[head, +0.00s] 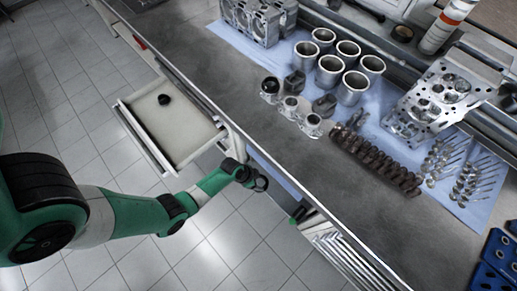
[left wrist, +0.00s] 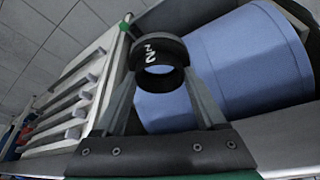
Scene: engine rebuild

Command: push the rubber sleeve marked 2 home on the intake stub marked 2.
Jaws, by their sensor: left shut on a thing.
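My left gripper (head: 257,180) is shut on a black rubber sleeve (left wrist: 158,62) with a white 2 on it. The ring sits between the fingertips in the left wrist view, its opening showing. In the head view the sleeve (head: 261,184) is off the bench's front edge, apart from the stubs. A row of three metal intake stubs stands on the bench: a far one (head: 269,92) with a black sleeve (head: 270,83) on its top, a middle one (head: 290,104) and a near one (head: 313,122). Their marks are too small to read. My right gripper is not in view.
An open drawer (head: 142,133) holds a small black round thing (head: 164,99). A blue bin (left wrist: 245,60) is close behind the sleeve. The bench front is clear.

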